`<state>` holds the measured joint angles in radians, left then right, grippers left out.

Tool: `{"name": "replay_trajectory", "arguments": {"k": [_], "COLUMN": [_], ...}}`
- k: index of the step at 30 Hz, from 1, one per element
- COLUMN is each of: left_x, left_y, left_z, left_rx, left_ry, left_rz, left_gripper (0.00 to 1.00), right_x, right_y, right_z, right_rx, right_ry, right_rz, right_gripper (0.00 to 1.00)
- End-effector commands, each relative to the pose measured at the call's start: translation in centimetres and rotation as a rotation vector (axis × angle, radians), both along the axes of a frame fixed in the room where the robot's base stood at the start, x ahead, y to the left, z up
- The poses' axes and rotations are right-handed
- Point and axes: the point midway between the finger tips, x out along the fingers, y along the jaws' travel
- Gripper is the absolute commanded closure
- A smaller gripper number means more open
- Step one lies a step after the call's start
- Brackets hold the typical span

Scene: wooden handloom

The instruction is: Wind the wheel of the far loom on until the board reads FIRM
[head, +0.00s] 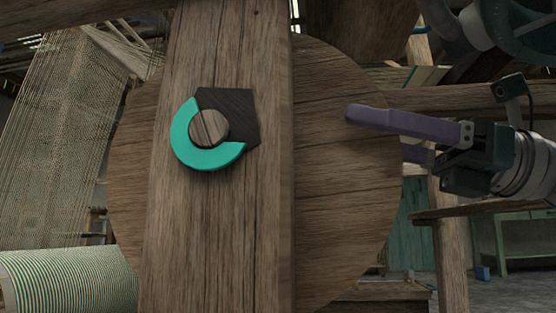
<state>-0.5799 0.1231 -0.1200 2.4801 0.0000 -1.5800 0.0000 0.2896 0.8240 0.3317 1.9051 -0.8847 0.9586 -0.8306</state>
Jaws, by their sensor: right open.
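The large round wooden wheel (345,190) stands behind a thick upright post, which hides its middle. My right gripper (376,132) comes in from the right at the wheel's right rim. Its near purple finger lies in front of the wheel face. Its other finger passes behind the rim, so its tip is hidden. The gripper is open with the rim between its fingers; I cannot tell whether they touch it. No board with readable words shows. My left gripper is not in view.
The wooden post (215,235) carries a round peg (209,128), a teal open ring (207,159) and a dark angular plate (239,112). Warp threads (55,130) and a striped cloth roll (70,283) are at left. A wooden beam (450,97) runs behind my right gripper.

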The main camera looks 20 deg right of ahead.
Motion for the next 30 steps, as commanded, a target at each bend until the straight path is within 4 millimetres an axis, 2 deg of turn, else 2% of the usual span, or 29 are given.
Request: {"name": "replay_trajectory", "arguments": {"k": [5,9,11,18,30], "left_x": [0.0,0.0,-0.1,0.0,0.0], "left_y": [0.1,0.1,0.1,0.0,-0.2], "left_z": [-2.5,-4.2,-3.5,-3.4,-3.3], "left_rx": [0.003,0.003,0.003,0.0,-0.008], "left_ry": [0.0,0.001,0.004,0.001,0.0], "left_rz": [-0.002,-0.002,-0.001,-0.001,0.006], "left_gripper": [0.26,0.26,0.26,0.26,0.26], "right_x": [-0.9,-2.5,-3.0,-4.7,-4.9], "right_y": [-1.8,-4.2,-5.2,-7.8,-8.1], "right_z": [-1.4,-2.1,-1.8,-2.5,-2.7], "right_rx": [-0.001,0.0,0.003,0.001,-0.001], "right_ry": [0.002,0.001,0.004,0.002,0.001], "right_rz": [-0.004,-0.004,-0.004,-0.001,0.0], "right_gripper": [0.26,0.26,0.26,0.26,0.26]}}
